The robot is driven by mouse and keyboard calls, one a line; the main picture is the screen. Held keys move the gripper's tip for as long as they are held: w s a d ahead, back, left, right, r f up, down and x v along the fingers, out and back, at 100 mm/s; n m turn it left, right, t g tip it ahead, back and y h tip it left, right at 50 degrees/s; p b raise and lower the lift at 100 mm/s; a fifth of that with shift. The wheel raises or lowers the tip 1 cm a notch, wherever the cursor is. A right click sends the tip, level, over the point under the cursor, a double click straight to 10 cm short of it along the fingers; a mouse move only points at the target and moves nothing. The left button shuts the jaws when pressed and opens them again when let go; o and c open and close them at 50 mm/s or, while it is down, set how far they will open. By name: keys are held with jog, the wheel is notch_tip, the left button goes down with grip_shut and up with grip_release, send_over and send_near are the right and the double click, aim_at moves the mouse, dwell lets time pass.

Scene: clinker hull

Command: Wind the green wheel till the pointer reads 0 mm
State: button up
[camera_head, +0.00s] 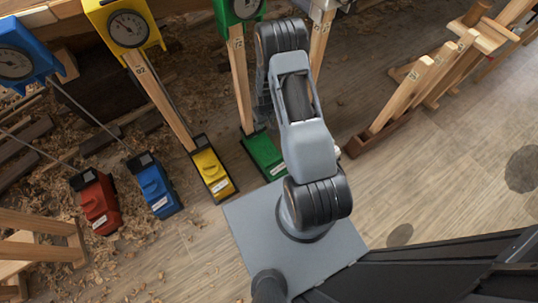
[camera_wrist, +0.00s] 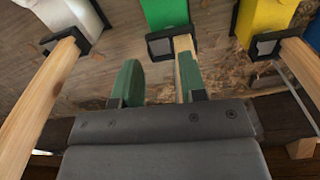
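A green dial gauge (camera_head: 243,8) is cut by the top edge of the head view; its pointer is too small to read. A wooden post runs from it down to a green block (camera_head: 264,153) on the floor. The green block also shows at the top of the wrist view (camera_wrist: 165,12), with the wooden post (camera_wrist: 184,52) below it. I cannot make out a green wheel in either view. My gripper (camera_wrist: 160,88) is open, its two green fingers apart. The post passes behind the right finger; I cannot tell whether they touch. My arm hides the gripper in the head view.
A yellow gauge (camera_head: 128,29) with its yellow block (camera_head: 213,172) stands left of the green one. A blue gauge (camera_head: 16,63), a blue block (camera_head: 155,190) and a red block (camera_head: 97,204) are further left. Wooden struts (camera_head: 405,92) stand at right. Floor at far right is clear.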

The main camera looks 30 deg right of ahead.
aim_at(269, 149)
jog(key=f+b, duration=0.2)
jog(key=f, duration=0.5)
jog(key=s+f+b, duration=0.1)
jog(key=f+b, duration=0.1)
jog(key=f, duration=0.6)
jog(key=f+b, duration=0.2)
jog(key=f, duration=0.5)
jog(key=shift+s+d+f, duration=0.3)
jog(key=shift+s, duration=0.1)
grip_shut()
